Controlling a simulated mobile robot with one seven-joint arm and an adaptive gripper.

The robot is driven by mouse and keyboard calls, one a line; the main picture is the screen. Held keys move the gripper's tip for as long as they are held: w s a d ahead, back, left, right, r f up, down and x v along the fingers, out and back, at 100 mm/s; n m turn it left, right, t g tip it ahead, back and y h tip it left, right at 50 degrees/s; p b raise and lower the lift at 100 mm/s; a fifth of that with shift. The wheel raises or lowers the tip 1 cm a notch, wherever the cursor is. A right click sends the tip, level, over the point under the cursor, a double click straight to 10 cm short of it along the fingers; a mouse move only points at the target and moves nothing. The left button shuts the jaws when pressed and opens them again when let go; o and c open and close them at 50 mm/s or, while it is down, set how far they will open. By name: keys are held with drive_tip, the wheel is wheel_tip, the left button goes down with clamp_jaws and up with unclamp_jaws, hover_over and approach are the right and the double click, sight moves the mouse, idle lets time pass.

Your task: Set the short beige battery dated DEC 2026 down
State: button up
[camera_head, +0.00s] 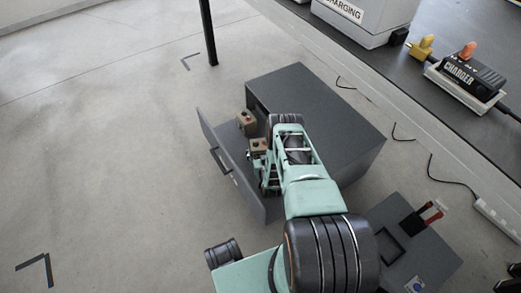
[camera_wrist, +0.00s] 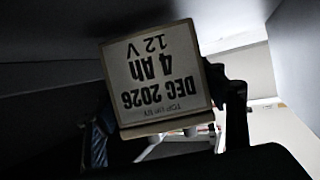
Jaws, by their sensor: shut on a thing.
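The short beige battery (camera_wrist: 158,72) fills the middle of the wrist view, its label reading DEC 2026, 4 Ah and 12 V upside down. My gripper (camera_wrist: 168,125) is shut on it, with dark fingers at its left and right sides. In the head view a beige block (camera_head: 259,145), which looks like this battery, shows at my gripper (camera_head: 262,164), over the open drawer (camera_head: 222,160) of the grey cabinet. My arm covers much of it. I cannot tell whether its underside touches the drawer floor.
Another beige battery (camera_head: 246,122) with a red terminal stands at the drawer's far end. The grey cabinet (camera_head: 320,95) is right of the drawer. A dark workbench with a charger (camera_head: 470,76) is at upper right. Open floor (camera_head: 110,150) lies left.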

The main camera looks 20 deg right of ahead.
drive_tip(key=shift+w+f, duration=0.15)
drive_tip(key=shift+f, duration=0.2)
drive_tip(key=o, duration=2.1)
drive_tip(key=shift+f, duration=0.15)
drive_tip(key=shift+c, duration=0.2)
drive_tip(key=shift+s, duration=0.2)
